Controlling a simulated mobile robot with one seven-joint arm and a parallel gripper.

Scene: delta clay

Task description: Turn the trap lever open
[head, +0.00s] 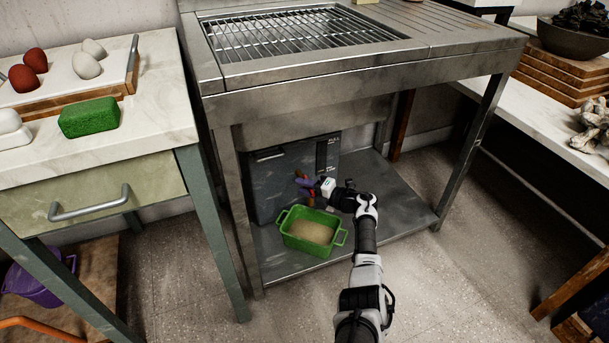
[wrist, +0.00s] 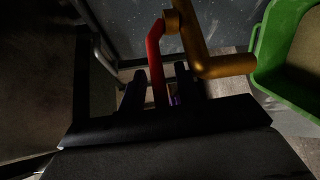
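The trap is a dark grey box (head: 268,185) on the steel lower shelf under the sink, with a brass pipe (wrist: 205,55) at its front. A red lever (wrist: 154,58) runs from the brass fitting down between the two dark fingers of my gripper (wrist: 160,88). The fingers stand apart, one on each side of the lever, with a small gap visible on the right; firm contact is not visible. In the head view my gripper (head: 312,187) is at the trap's front, and the lever is mostly hidden there. A small purple part (wrist: 173,100) shows between the fingers.
A green tub (head: 284,236) with tan contents stands on the shelf (head: 385,195) just below the brass pipe, close to my gripper; it also shows in the wrist view (wrist: 266,52). Steel legs (head: 232,210) frame the space. The shelf's right side is clear.

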